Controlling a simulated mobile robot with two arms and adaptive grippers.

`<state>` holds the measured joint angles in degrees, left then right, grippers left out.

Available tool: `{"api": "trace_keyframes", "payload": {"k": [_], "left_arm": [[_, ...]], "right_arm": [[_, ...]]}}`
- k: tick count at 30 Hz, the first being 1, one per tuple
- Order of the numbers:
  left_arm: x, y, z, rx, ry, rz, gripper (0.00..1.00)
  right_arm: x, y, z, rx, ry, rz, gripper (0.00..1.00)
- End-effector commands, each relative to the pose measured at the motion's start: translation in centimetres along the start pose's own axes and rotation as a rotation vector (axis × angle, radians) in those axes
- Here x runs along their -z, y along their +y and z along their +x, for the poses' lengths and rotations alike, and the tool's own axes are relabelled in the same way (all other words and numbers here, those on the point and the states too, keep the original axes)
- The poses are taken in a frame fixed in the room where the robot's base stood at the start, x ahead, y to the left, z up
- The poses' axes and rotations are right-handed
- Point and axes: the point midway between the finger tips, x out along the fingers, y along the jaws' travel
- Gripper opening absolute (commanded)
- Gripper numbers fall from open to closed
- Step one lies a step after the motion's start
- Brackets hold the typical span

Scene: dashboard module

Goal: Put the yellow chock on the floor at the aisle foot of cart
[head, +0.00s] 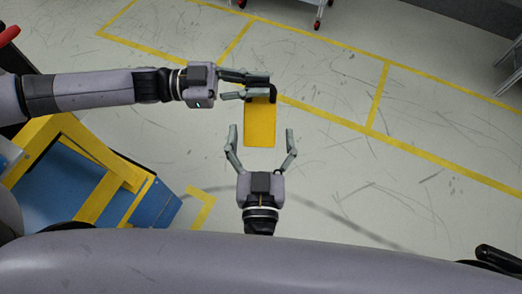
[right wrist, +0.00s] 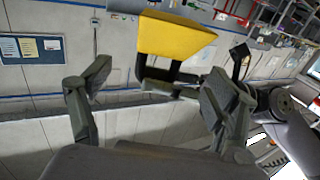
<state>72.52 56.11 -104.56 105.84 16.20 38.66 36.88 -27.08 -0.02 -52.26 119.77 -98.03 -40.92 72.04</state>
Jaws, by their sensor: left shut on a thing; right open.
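The yellow chock (head: 260,125) hangs from my left gripper (head: 268,86), which is shut on its dark handle (head: 273,93). My right gripper (head: 262,132) is open, with its fingers spread just below the chock in the head view. No contact between them is visible. In the right wrist view the chock (right wrist: 175,37) with its black handle shows beyond the open right fingers (right wrist: 158,85). Casters with red parts (head: 317,24), under something cut off at the top edge of the head view, may belong to the cart; I cannot tell.
Yellow floor lines (head: 375,95) cross the scuffed grey floor (head: 440,190), which is broadly clear at the right. A blue and yellow structure (head: 75,185) stands at the lower left. Grey metal frames (head: 508,68) stand at the right edge.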

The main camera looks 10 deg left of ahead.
Motion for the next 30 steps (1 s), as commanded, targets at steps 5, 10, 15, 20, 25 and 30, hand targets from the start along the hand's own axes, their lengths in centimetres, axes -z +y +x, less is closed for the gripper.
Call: {"api": "trace_keyframes", "payload": {"k": [5, 10, 15, 20, 25, 30], "left_arm": [[0.1, 0.0, 0.0, 0.000, 0.002, 0.001, 0.00], [0.1, 0.0, 0.0, 0.000, 0.002, 0.001, 0.00], [0.1, 0.0, 0.0, 0.000, 0.002, 0.001, 0.00], [0.1, 0.0, 0.0, 0.000, 0.002, 0.001, 0.00], [0.1, 0.0, 0.0, 0.000, 0.002, 0.001, 0.00], [0.1, 0.0, 0.0, 0.000, 0.002, 0.001, 0.00]], "right_arm": [[0.1, 0.0, 3.6, -0.002, 0.002, 0.001, 0.82], [0.0, 0.0, 6.0, 0.000, 0.001, -0.001, 0.82], [0.0, 0.0, 7.2, 0.001, 0.000, 0.000, 0.82], [0.0, -0.1, 7.5, 0.002, -0.001, -0.001, 0.82], [0.0, 0.0, 7.4, 0.002, -0.001, -0.001, 0.81], [-0.1, 0.0, 7.4, 0.002, -0.001, -0.001, 0.70]]}}
